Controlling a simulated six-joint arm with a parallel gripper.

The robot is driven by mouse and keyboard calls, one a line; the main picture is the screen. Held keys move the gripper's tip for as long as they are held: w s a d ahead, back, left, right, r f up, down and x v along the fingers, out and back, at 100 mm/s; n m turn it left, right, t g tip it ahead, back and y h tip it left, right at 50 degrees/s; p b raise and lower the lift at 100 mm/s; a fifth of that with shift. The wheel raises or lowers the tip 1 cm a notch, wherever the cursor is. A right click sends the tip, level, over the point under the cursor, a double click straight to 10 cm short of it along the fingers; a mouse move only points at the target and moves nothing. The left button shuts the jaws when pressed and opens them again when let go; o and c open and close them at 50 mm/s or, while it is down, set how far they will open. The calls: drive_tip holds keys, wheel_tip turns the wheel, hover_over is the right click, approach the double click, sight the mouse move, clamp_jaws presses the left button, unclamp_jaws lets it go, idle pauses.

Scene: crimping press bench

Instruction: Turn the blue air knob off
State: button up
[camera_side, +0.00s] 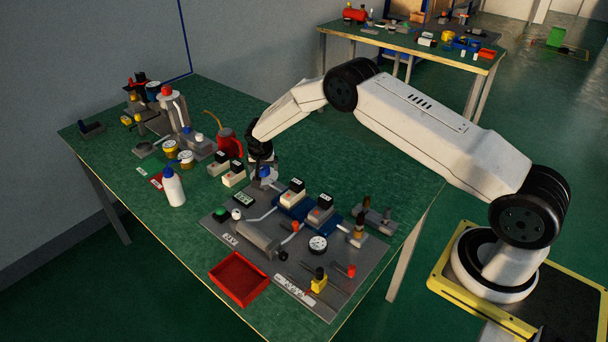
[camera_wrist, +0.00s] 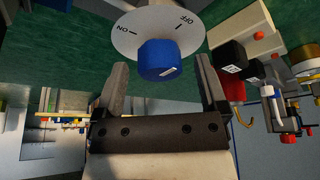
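The blue air knob (camera_wrist: 158,58) sits on a round white dial (camera_wrist: 125,40) marked ON at the left and OFF at the upper right. A small white mark shows on the knob's near face; which label it points to is not clear. My gripper (camera_wrist: 162,66) is open. Its two dark fingers stand on either side of the knob in the wrist view, with a gap on both sides. In the side view, my gripper (camera_side: 262,160) points down just over the knob, which shows as a small blue patch (camera_side: 265,172) and is mostly hidden.
Cream boxes with black tops (camera_side: 233,175) stand close at the left of my gripper, and a red funnel-like can (camera_side: 230,143) stands behind them. Switch boxes on a blue plate (camera_side: 292,195) are close in front. A red tray (camera_side: 239,280) lies at the front edge.

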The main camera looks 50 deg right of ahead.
drive_tip(key=shift+r, duration=0.2)
drive_tip(key=v, duration=0.7)
drive_tip(key=shift+s+r, duration=0.15)
idle(0.4)
drive_tip(key=shift+a, duration=0.1)
drive_tip(key=s+a+r+n+y, duration=0.1)
drive_tip(key=s+a+r+n, duration=0.1)
drive_tip(key=s, duration=0.8)
drive_tip(key=s+a+r+n+y, duration=0.1)
drive_tip(key=s+r+n, duration=0.3)
drive_tip(key=s, duration=0.7)
drive_tip(key=s+a+r+n+y, duration=0.1)
drive_tip(key=s+a+r+n, duration=0.2)
drive_tip(key=s, duration=0.8)
drive_tip(key=shift+s+a+r, duration=0.25)
drive_tip(key=shift+a+r, duration=0.05)
drive_tip(key=shift+r, duration=0.5)
